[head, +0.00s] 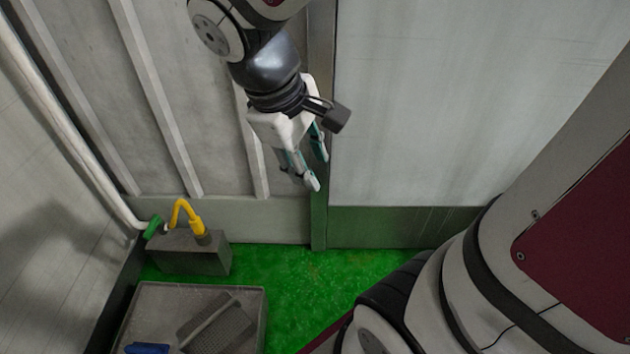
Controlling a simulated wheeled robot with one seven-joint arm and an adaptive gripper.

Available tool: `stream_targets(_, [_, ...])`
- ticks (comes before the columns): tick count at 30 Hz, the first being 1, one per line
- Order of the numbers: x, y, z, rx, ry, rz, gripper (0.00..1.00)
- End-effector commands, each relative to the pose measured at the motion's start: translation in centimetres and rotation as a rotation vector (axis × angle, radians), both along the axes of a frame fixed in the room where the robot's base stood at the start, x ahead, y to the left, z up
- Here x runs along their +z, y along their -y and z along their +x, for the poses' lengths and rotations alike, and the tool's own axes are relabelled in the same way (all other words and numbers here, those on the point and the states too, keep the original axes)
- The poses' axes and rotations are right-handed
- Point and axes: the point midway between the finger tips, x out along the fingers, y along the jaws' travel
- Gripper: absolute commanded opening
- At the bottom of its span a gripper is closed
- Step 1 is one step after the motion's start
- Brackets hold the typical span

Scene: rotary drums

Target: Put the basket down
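My gripper (317,172) hangs at the upper middle of the head view, in front of the wall. Its two pale and teal fingers point down and stand apart with nothing visible between them. A dark grey perforated piece with a bar across it (218,328) lies tilted in the grey tray (259,302) at the lower left. It may be the basket, but I cannot tell for sure. It is well below and left of my gripper, apart from it. The bottom of the tray is cut off by the picture edge.
A grey box (190,254) with a yellow bent pipe (183,208) and a green fitting (153,227) stands behind the tray. A blue item (147,349) lies in the tray. Green floor (310,285) is clear to the right. Walls close off the back and left.

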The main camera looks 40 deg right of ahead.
Motion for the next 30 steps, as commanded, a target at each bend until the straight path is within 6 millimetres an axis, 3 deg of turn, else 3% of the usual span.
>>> stream_targets(6, [2.9, -1.8, -7.9, -0.224, 0.064, 0.129, 0.34])
stream_targets(13, [3.6, -4.3, -13.9, -0.36, 0.084, 0.281, 0.34])
stream_targets(18, [3.6, -5.1, -15.6, -0.394, 0.083, 0.334, 0.34])
stream_targets(30, [3.7, -5.2, -15.7, -0.396, 0.082, 0.339, 0.34])
